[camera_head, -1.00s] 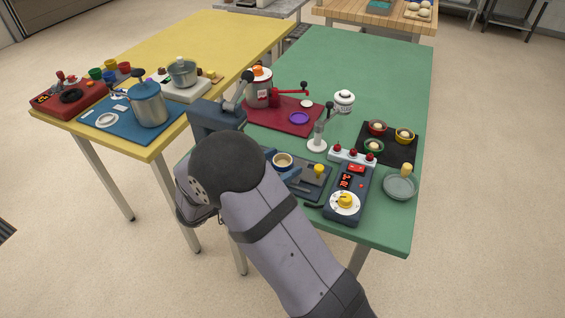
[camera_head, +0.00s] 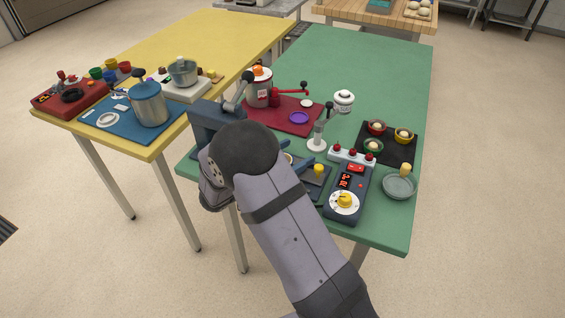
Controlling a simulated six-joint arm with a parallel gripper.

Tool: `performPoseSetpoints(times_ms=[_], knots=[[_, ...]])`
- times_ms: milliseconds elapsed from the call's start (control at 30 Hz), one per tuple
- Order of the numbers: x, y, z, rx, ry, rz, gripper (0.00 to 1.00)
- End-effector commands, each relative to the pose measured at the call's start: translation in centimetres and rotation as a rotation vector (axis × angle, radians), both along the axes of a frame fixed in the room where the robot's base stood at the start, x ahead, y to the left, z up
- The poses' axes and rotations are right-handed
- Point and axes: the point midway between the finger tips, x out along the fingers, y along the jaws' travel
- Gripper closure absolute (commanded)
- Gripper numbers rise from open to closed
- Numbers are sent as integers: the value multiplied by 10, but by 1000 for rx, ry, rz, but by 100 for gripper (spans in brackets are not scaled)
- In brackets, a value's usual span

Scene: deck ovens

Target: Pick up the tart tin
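A small round tin with a pale inside, which looks like the tart tin (camera_head: 289,157), sits by a dark blue-grey device on the green table. Only a sliver of its rim shows; my arm covers the rest. My gripper (camera_head: 304,164) is mostly hidden behind my dark round wrist. Blue parts that look like its fingertips show just right of the tin's visible rim. I cannot tell whether they touch the tin or how far apart they are.
The dark device (camera_head: 317,182) has a yellow knob. A control box (camera_head: 348,190) stands to its right, and a grey dish (camera_head: 399,187) near the table's right edge. A red mat (camera_head: 262,117) with a purple ring lies behind. The green table's far part is clear.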

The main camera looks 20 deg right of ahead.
Motion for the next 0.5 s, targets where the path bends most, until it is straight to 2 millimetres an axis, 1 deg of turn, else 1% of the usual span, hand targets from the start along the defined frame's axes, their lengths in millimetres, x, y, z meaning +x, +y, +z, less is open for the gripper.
performPoseSetpoints(times_ms=[33, 67, 100, 167, 200, 233, 267, 500], knots=[[0, 0, 0, 0, 0, 0, 45], [0, 0, 0, 0, 0, 0, 52], [0, 0, 0, 0, 0, 0, 61], [0, 0, 0, 0, 0, 0, 76], [0, 0, 0, 0, 0, 0, 79], [0, 0, 0, 0, 0, 0, 79], [0, 0, 0, 0, 0, 0, 83], [0, 0, 2, -1, -1, 0, 83]])
